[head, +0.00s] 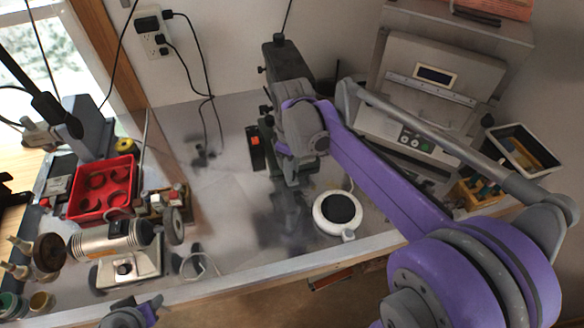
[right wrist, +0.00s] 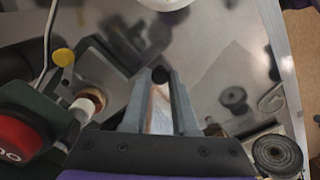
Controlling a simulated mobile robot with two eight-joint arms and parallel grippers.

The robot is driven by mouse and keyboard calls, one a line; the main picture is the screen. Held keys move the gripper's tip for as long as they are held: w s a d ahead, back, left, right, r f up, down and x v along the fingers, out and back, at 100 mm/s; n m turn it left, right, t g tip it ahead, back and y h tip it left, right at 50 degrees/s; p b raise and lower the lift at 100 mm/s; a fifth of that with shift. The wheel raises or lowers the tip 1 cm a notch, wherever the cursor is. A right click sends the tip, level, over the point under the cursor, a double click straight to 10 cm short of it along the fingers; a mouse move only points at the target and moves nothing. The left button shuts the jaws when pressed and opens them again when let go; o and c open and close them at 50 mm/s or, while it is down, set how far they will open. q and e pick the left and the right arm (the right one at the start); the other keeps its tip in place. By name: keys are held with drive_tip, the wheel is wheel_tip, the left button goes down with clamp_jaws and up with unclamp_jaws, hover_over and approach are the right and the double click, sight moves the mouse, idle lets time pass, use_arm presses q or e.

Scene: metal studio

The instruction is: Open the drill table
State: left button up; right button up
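My right gripper (head: 288,150) is in front of the drill press column and hides part of the table and base. In the right wrist view its two grey fingers (right wrist: 161,85) are apart, with a small dark round knob (right wrist: 158,73) between their tips. I cannot tell whether they touch it. A grey and purple part of my left arm (head: 132,313) shows at the bottom edge; its fingers are not clear.
A bench grinder (head: 108,240) and a red tray (head: 88,197) stand on the left of the bench. A round white device with a black top (head: 338,210) sits right of the press. A large grey machine (head: 420,100) stands at the back right. Bare bench shows around (head: 235,235).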

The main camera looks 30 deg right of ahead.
clamp_jaws()
idle(1.0)
